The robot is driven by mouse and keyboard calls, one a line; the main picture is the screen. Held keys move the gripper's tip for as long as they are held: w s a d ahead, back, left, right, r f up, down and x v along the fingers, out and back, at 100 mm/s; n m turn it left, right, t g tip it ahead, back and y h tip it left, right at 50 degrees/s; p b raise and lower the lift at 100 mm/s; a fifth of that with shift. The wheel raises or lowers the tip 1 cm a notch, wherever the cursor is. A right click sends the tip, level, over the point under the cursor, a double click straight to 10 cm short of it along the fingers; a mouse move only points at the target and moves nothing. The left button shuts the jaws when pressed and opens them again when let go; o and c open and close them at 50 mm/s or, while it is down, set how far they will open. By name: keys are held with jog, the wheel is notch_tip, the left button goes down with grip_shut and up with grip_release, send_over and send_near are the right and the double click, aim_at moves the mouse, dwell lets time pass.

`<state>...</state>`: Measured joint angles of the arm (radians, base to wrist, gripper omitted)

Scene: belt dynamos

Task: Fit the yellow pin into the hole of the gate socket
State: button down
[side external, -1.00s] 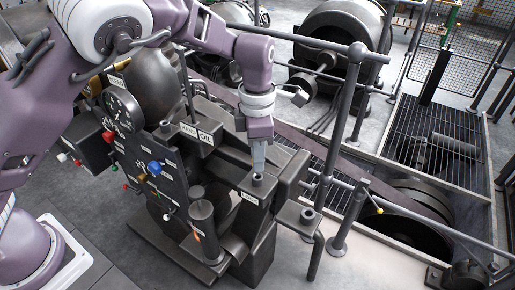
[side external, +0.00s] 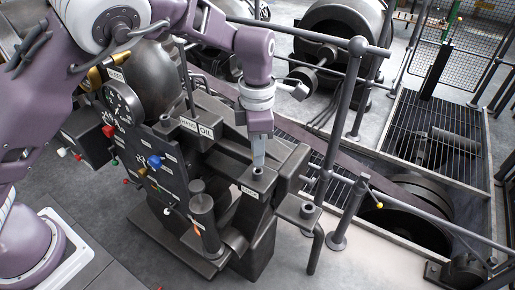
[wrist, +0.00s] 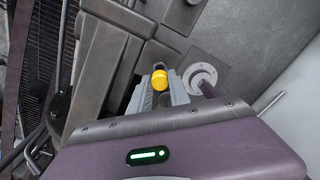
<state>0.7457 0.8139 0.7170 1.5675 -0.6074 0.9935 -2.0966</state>
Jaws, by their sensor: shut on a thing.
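The yellow pin (wrist: 160,79) shows between my fingertips in the wrist view. My gripper (wrist: 160,88) is shut on it. In the side external view my gripper (side external: 259,160) points down, its tips just above or at a dark round socket (side external: 258,174) on the machine block with a small white label. The pin does not show in that view, and I cannot tell whether its lower end is inside that socket. Another dark socket with a hole, likely the gate socket (side external: 307,211), is on a bracket by the rail, to the right of and nearer than my gripper.
Rail posts (side external: 343,120) stand right of my gripper. A control panel (side external: 140,160) with coloured knobs is at the left. A dark upright cylinder (side external: 203,215) stands in front. A pit with a wheel (side external: 405,230) lies beyond the rail. A pale ring (wrist: 200,77) lies beside the pin.

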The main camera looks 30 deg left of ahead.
jog(key=shift+f, duration=1.7)
jog(key=c, duration=1.1)
grip_release()
jog(key=shift+c, duration=0.2)
notch_tip(320, 180, up, 7)
jog(key=shift+r, duration=0.1)
